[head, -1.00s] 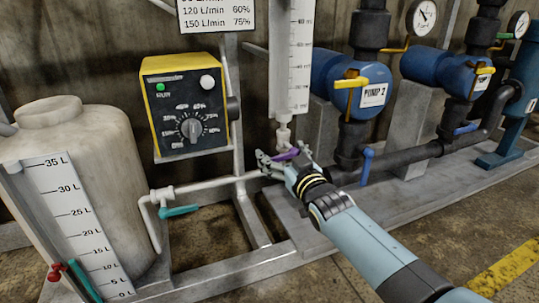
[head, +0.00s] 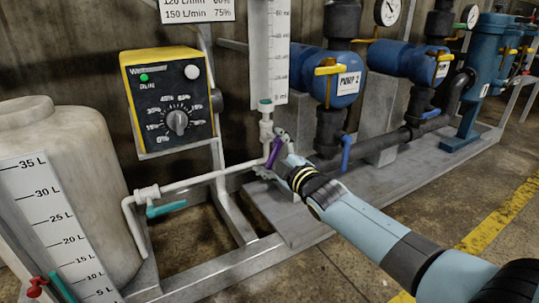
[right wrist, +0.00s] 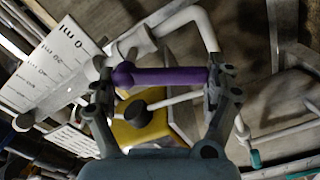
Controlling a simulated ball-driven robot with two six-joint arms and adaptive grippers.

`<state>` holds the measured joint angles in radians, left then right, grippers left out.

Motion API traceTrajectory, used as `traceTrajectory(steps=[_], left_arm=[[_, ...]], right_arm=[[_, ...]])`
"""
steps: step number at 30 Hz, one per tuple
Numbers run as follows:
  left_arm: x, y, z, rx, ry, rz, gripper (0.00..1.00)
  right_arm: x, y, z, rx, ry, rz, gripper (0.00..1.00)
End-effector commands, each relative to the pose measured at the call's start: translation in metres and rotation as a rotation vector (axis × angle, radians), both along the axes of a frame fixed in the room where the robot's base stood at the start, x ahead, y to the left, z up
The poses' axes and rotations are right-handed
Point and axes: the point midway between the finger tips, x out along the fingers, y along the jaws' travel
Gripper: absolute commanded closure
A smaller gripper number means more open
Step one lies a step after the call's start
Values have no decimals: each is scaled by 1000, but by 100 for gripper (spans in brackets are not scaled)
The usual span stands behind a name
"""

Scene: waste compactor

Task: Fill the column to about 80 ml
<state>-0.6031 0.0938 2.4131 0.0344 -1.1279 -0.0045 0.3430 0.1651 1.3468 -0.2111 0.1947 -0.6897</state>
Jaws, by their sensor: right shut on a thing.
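The column (head: 268,55) is a clear upright tube with a white ml scale, standing left of pump 2 in the head view. Its top is cut off. A small teal-green patch (head: 266,102) shows at its foot; I cannot tell for sure whether it is liquid. Below it, the purple valve handle (head: 274,151) is steeply tilted. My right gripper (head: 276,156) is shut on this handle. In the right wrist view the purple handle (right wrist: 160,77) spans between both fingers, and the column's scale (right wrist: 52,58) lies at upper left. My left gripper is not in view.
A yellow control box (head: 168,100) with a dial and green lamp is left of the column. A large tank (head: 65,140) with a litre scale stands at left. A teal-handled valve (head: 166,209) is on the white pipe. Pump 2 (head: 345,83) and a blue-handled valve (head: 345,153) are right.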

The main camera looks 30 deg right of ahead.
Motion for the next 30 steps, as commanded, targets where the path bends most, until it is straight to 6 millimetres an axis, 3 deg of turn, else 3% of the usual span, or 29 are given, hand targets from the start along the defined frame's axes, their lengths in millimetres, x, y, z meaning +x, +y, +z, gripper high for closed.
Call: traceTrajectory(steps=[1, 15, 30], left_arm=[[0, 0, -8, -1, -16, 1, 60], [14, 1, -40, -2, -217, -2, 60], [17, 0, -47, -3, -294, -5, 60]], right_arm=[[-2, -1, -8, -44, 7, 0, 72], [-1, -12, -13, -403, -5, 0, 72], [-1, -16, -12, -526, -11, 0, 72]])
